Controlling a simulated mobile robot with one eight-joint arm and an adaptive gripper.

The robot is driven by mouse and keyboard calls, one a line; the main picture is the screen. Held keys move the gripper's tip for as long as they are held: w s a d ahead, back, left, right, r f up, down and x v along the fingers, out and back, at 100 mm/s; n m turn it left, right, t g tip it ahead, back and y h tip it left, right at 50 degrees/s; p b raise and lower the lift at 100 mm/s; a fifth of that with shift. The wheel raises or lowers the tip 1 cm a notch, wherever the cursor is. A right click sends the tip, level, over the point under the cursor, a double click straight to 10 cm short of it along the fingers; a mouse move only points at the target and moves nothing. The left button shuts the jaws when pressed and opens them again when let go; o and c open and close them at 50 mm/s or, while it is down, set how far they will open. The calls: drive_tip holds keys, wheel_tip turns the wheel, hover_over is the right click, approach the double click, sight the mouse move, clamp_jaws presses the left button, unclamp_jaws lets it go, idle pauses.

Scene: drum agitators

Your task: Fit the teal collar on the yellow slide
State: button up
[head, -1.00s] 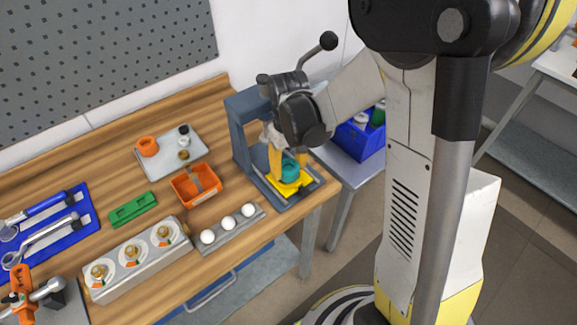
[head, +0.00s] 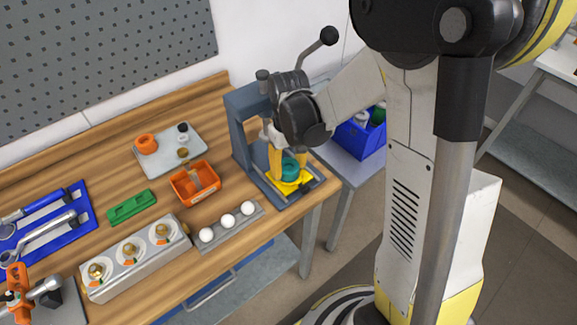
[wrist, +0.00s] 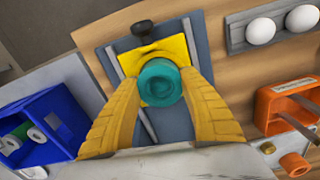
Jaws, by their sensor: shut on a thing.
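The teal collar (wrist: 160,84) is a short round ring with a hollow middle. My gripper (wrist: 158,80) is shut on it, with one yellow finger on each side. In the head view my gripper (head: 289,165) points down inside the grey press frame (head: 240,135), and the collar (head: 290,169) shows low between the fingers. The yellow slide (wrist: 148,56) is a flat plate on the press base, directly below the collar; it also shows in the head view (head: 302,184). The collar covers the slide's middle, and I cannot tell whether the two touch.
The press upright and lever knob (head: 328,36) stand close to my arm. An orange box (head: 185,192), a rail with white balls (head: 228,222) and a grey tray (head: 165,158) are nearby on the bench. A blue bin (head: 350,144) is beyond the press.

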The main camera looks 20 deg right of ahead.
drive_tip(key=o, duration=1.4)
wheel_tip(320, 180, up, 12)
drive_tip(key=shift+r, duration=0.1)
drive_tip(key=s+t+b, duration=0.1)
drive_tip(key=s+t, duration=0.1)
drive_tip(key=s, duration=0.2)
drive_tip(key=s+r+m+t, duration=0.1)
drive_tip(key=s+t, duration=0.2)
drive_tip(key=s, duration=0.1)
drive_tip(key=s+r+m+t+b, duration=0.1)
drive_tip(key=s+t, duration=0.1)
drive_tip(key=s, duration=0.2)
drive_tip(key=shift+s+b, duration=0.3)
drive_tip(key=shift+s, duration=0.1)
